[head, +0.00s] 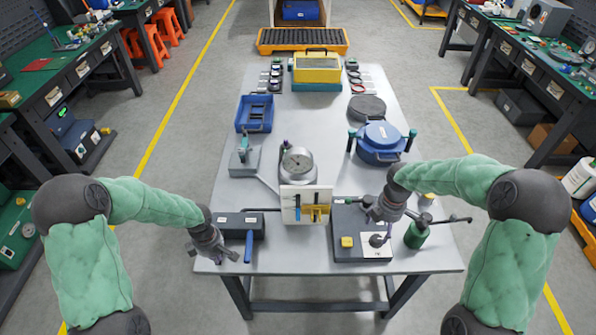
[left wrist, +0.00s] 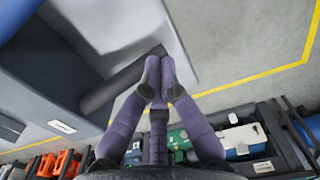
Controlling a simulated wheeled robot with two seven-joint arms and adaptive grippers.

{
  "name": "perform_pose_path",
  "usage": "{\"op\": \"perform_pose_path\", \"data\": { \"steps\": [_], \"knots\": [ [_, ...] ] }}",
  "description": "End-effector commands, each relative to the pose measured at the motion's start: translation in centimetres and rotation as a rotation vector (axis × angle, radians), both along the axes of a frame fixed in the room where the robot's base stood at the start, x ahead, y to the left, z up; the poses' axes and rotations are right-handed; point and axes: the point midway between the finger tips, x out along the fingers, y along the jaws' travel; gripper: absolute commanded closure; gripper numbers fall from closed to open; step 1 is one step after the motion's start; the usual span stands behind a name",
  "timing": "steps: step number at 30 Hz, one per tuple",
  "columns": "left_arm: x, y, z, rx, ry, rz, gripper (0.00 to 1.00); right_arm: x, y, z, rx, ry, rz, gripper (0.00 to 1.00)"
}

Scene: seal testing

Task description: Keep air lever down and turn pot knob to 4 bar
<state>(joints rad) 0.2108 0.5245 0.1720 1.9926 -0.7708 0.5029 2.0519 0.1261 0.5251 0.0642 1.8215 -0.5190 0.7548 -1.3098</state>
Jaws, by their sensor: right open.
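The blue air lever (head: 248,246) hangs down at the front of a dark box (head: 230,221) near the table's front left. My left gripper (head: 213,254) is just left of the lever, apart from it in the head view. In the left wrist view its fingertips (left wrist: 159,72) lie close together, with nothing seen between them. The pot knob (head: 377,240) sits on a white plate on the right-hand dark box (head: 345,217). My right gripper (head: 384,211) is open above and just behind the knob, partly hiding the box. The round gauge (head: 298,164) stands mid-table; its reading is too small to tell.
A white panel (head: 305,195) with blue and yellow parts stands between the two boxes. A yellow button (head: 347,242) is left of the knob. A green bottle-like part (head: 417,233) stands to the right. A blue pot (head: 380,145) and blue tray (head: 254,113) sit farther back.

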Motion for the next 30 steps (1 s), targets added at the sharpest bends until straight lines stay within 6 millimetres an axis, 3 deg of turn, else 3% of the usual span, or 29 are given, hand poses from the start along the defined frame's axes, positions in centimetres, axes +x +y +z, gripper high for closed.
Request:
{"op": "perform_pose_path", "data": {
  "steps": [8,30],
  "knots": [
    [-0.1,0.0,0.1,0.0,0.002,0.0,1.0,0.0,0.0,0.0,0.0,0.0,0.001,0.22],
    [0.0,0.0,6.9,0.0,-0.001,0.0,1.0,0.0,0.0,0.0,0.0,0.0,0.001,0.22]
  ]
}}
